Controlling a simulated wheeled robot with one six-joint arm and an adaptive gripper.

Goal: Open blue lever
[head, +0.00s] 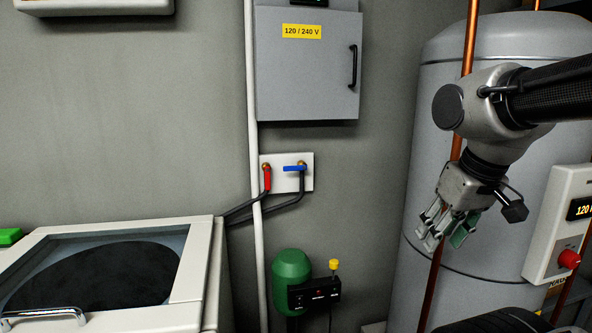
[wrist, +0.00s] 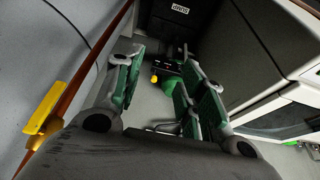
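The blue lever (head: 295,168) sits on a white wall plate (head: 308,184) in the head view, below the grey electrical box. It lies horizontal, pointing left from its brass valve. A red lever (head: 267,180) beside it on the left hangs vertical. My gripper (head: 442,234) is to the right of the plate, in front of the grey tank, pointing down and clear of both levers. In the wrist view its green-padded fingers (wrist: 160,98) stand wide apart with nothing between them. I cannot make out the blue lever in the wrist view.
A white washer-like machine (head: 190,285) with a dark lid stands at the lower left. A green canister (head: 291,270) with a black box is below the plate. The large tank (head: 415,150) and copper pipes stand close to my arm. The wall before the plate is clear.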

